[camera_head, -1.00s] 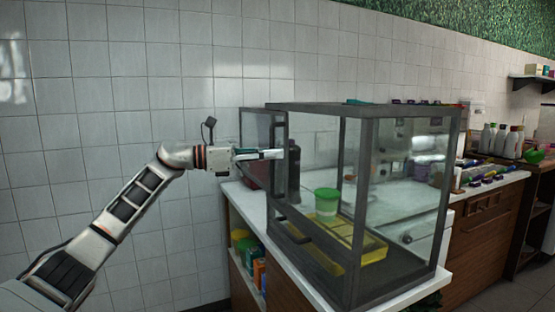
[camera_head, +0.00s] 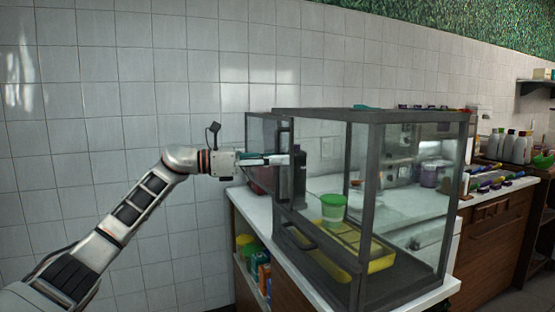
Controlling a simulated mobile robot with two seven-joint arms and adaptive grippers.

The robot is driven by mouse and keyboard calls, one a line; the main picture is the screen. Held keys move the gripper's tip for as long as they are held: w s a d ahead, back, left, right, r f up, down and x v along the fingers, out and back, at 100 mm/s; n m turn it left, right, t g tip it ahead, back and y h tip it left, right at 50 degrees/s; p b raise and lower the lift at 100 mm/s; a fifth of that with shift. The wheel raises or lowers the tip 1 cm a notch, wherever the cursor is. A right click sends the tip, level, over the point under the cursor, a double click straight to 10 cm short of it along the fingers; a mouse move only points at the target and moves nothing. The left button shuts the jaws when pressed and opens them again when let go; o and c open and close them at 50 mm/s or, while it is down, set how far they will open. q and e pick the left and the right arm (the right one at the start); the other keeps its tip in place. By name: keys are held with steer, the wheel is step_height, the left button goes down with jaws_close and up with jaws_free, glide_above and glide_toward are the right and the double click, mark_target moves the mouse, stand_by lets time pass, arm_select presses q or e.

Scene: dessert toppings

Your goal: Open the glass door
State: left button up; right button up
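The glass case (camera_head: 372,200) has a dark frame and stands on a white counter. A dark-framed glass panel (camera_head: 262,130), which looks like its door, juts out to the left past the case's near left corner post, with a dark upright handle (camera_head: 286,135) at its right edge. My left gripper (camera_head: 288,160) reaches in from the left at mid-height, in front of this panel. Its fingertips are close to the corner post and handle. Whether they touch, and how wide the fingers are, is unclear. My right gripper is out of view.
Inside the case are a yellow tray (camera_head: 381,262) and a green-lidded tub (camera_head: 333,207). Coloured containers (camera_head: 258,268) sit on shelves below. Bottles (camera_head: 519,148) stand at the right. The tiled wall closes the back left.

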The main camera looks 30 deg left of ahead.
arm_select(q)
steer(key=v, duration=1.1)
steer(key=shift+s+a, duration=0.2)
steer(key=shift+a, duration=0.05)
